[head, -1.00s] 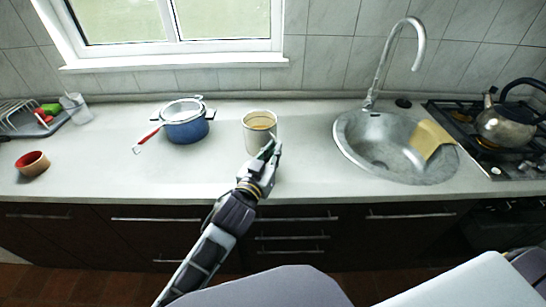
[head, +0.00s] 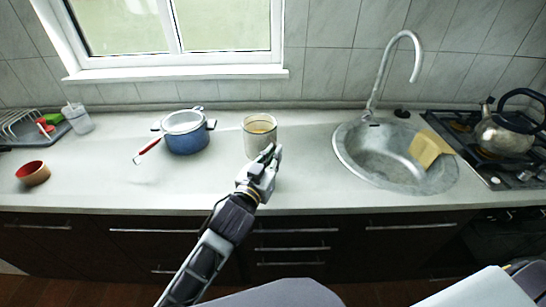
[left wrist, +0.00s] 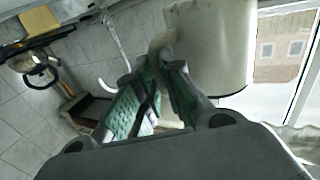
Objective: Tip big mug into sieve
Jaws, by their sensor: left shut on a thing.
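The big mug (head: 258,146), cream-coloured and upright with something yellowish inside, is over the middle of the counter. My left gripper (head: 268,156) is shut on its handle at the near right side. In the left wrist view the mug (left wrist: 212,50) stands beside my left fingers (left wrist: 158,62), which hide most of the handle. The sieve (head: 183,121) with a red handle (head: 150,147) rests on top of a blue pot (head: 187,140), left of the mug and apart from it. My right gripper is not in view.
A kettle (head: 503,133) stands on the stove. A red-brown bowl (head: 33,174), glass (head: 78,118) and dish rack (head: 20,122) are at left. Counter before the pot is clear.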

